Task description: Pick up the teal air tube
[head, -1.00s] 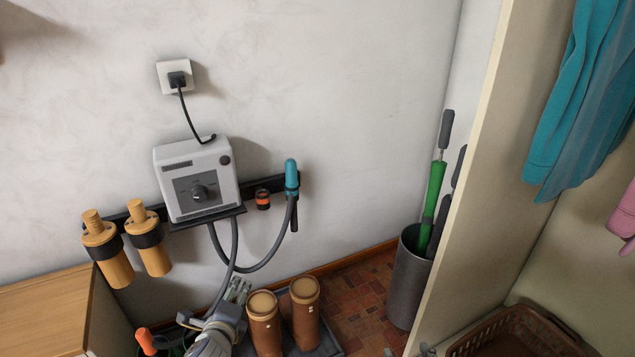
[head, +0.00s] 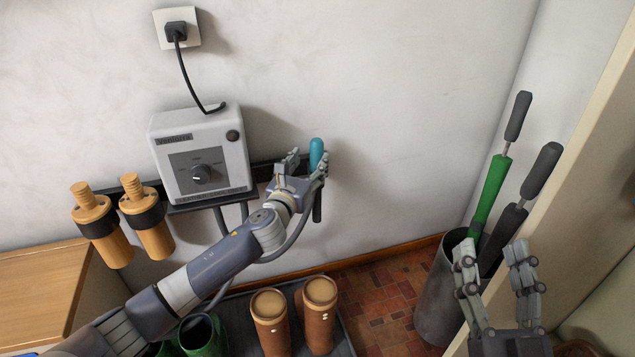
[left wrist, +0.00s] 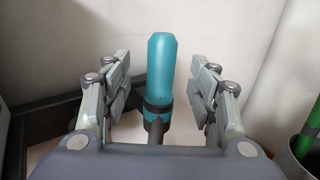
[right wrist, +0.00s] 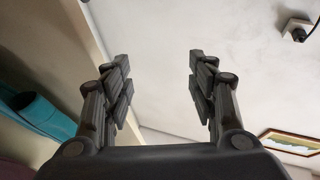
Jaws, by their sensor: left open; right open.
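The teal air tube (head: 316,154) stands upright in its holder on the dark wall rail, right of the white box. In the left wrist view the teal tube (left wrist: 161,70) is between the two open fingers, with a gap on each side. A dark collar and a grey hose show at its lower end. My left gripper (head: 304,165) is open at the tube and hides its lower part in the head view. My right gripper (head: 493,258) is open and empty, in front of the dark bin at the right. The right wrist view shows only wall and ceiling between its fingers (right wrist: 160,85).
The white box (head: 200,155) with a dial hangs on the wall, its grey hose running behind my left arm. Two wooden-topped cylinders (head: 147,215) hang at left. Brown boots (head: 270,320) and green boots (head: 203,335) stand below. A dark bin (head: 437,295) holds a green-handled umbrella (head: 490,195).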

